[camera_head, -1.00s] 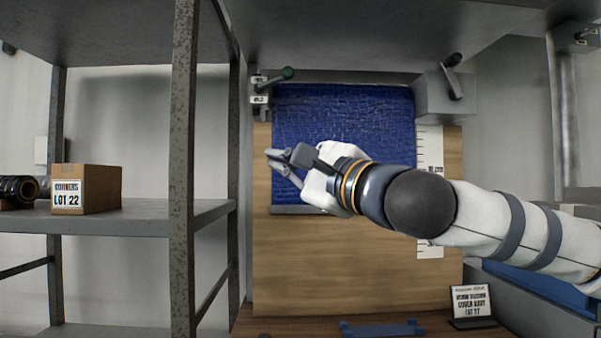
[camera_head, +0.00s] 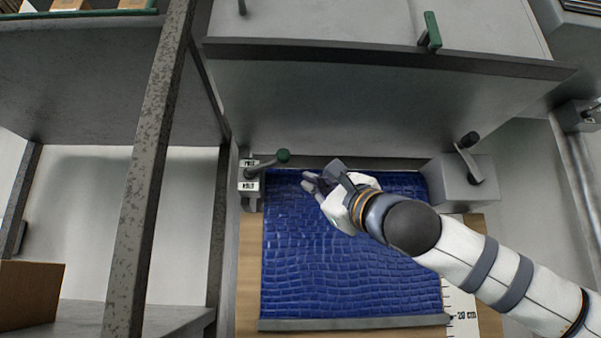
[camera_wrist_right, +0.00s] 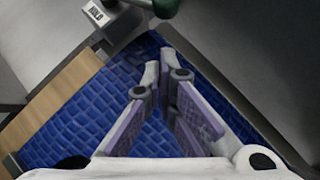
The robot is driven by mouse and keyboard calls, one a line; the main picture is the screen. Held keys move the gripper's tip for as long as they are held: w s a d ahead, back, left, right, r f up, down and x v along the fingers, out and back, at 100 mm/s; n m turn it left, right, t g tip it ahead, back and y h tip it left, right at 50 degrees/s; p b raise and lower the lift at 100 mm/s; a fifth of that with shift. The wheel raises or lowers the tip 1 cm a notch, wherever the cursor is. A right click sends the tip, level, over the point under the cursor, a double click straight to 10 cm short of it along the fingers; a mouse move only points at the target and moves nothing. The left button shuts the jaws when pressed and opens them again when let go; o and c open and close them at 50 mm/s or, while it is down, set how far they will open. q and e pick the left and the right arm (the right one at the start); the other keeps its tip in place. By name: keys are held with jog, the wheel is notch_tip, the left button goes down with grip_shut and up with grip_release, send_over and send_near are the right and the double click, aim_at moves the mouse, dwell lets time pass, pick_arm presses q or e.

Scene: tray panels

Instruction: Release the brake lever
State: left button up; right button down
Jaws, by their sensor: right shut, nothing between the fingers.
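The brake lever (camera_head: 266,164) is a grey arm with a green knob, on a small bracket at the blue sheet's top left corner. The bracket has two white labels; the lower one (camera_head: 248,186) reads HOLD. The lever leans up and right. In the wrist view, its green knob (camera_wrist_right: 165,7) is cut off by the top edge. My right gripper (camera_head: 309,182) is shut and empty over the sheet's upper left, just right of and below the knob, apart from it. Its fingers (camera_wrist_right: 164,72) point toward the lever in the wrist view. My left gripper is not in view.
The blue sheet (camera_head: 340,270) ends in a grey bar (camera_head: 355,322) beside a ruler (camera_head: 461,308). A grey block with a crank (camera_head: 467,160) stands at the top right. A grey overhanging panel (camera_head: 370,105) lies behind. A rusty shelf post (camera_head: 150,170) stands at left.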

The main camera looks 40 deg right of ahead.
aim_at(267, 164)
jog(key=a+r, duration=0.1)
jog(key=w+a+r, duration=0.1)
jog(key=shift+w+a+r, duration=0.1)
jog(key=shift+w+r, duration=0.05)
jog(key=shift+r, duration=0.15)
